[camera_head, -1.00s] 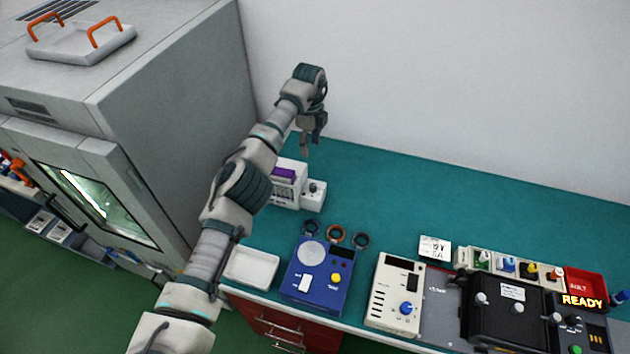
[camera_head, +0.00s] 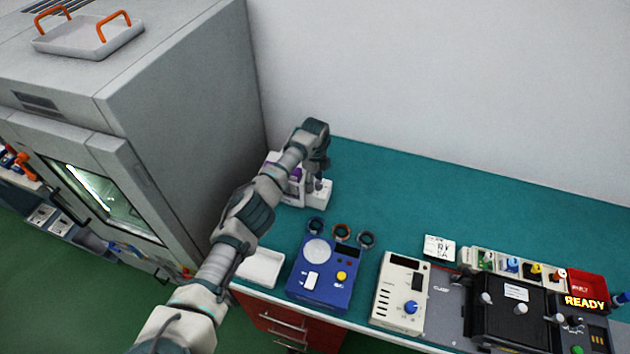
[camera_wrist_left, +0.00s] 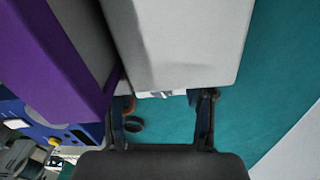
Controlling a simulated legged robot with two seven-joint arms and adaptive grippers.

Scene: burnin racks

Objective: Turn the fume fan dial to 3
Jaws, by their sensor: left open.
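The fume fan unit (camera_head: 289,196) is a small white box with a purple part, standing on the teal bench near the grey chamber. A lower white control box (camera_head: 320,198) adjoins its right side. The dial on that box is hidden or too small to make out behind my left gripper (camera_head: 318,183), which points down right at the box. In the left wrist view, the open left gripper (camera_wrist_left: 160,105) has its two dark fingers apart at the edge of a pale box (camera_wrist_left: 180,40). A purple panel (camera_wrist_left: 50,60) fills the left side. My right gripper is not in view.
A blue device (camera_head: 323,282) with a yellow knob, a cream device (camera_head: 399,300) with a blue knob and a white tray (camera_head: 262,268) stand along the front. The bench right of the fan unit is clear.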

